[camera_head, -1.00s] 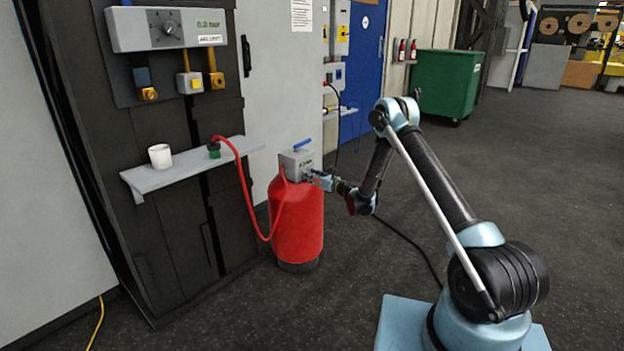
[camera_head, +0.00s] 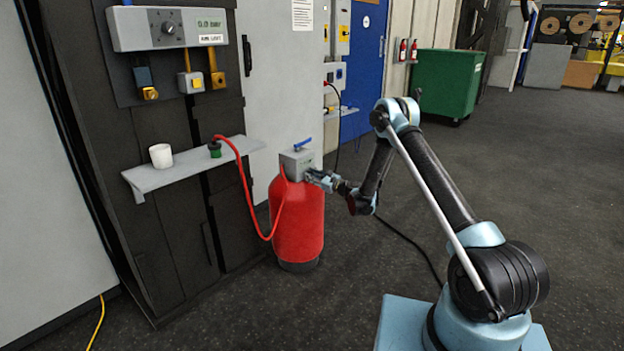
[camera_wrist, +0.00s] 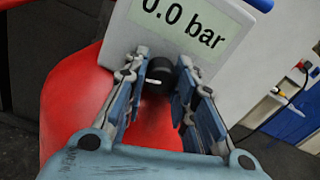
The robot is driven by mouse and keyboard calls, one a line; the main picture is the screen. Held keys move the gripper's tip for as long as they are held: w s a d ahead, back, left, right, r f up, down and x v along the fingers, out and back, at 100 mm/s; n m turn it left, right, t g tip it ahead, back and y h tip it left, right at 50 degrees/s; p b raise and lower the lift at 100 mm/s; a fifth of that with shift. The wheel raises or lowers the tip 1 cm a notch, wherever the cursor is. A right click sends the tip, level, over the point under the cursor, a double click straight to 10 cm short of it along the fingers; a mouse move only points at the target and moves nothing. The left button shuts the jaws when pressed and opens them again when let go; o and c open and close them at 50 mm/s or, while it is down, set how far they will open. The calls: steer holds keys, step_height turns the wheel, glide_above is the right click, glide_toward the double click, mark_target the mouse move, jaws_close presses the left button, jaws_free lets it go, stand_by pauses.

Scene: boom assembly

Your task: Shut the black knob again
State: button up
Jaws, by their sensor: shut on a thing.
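The black knob (camera_wrist: 159,76) sits on the front of a grey gauge box, just below its display. The box (camera_wrist: 210,60) reads "0.0 bar" in the wrist view. It sits on top of a red tank (camera_head: 298,222), where the head view also shows it (camera_head: 296,163). My gripper (camera_wrist: 163,90) has one finger on each side of the knob and is shut on it. A pale mark shows on the knob face. In the head view my gripper (camera_head: 316,177) is against the box front and hides the knob.
A red hose (camera_head: 247,195) runs from the shelf (camera_head: 200,164) to the tank. A white cup (camera_head: 160,156) stands on that shelf. A wall panel (camera_head: 170,30) has a dial and a small readout. Open floor lies right of the tank.

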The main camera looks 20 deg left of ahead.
steer(key=shift+d, duration=0.15)
steer(key=o, duration=1.1)
steer(key=v, duration=1.2)
steer(key=shift+w, duration=0.1)
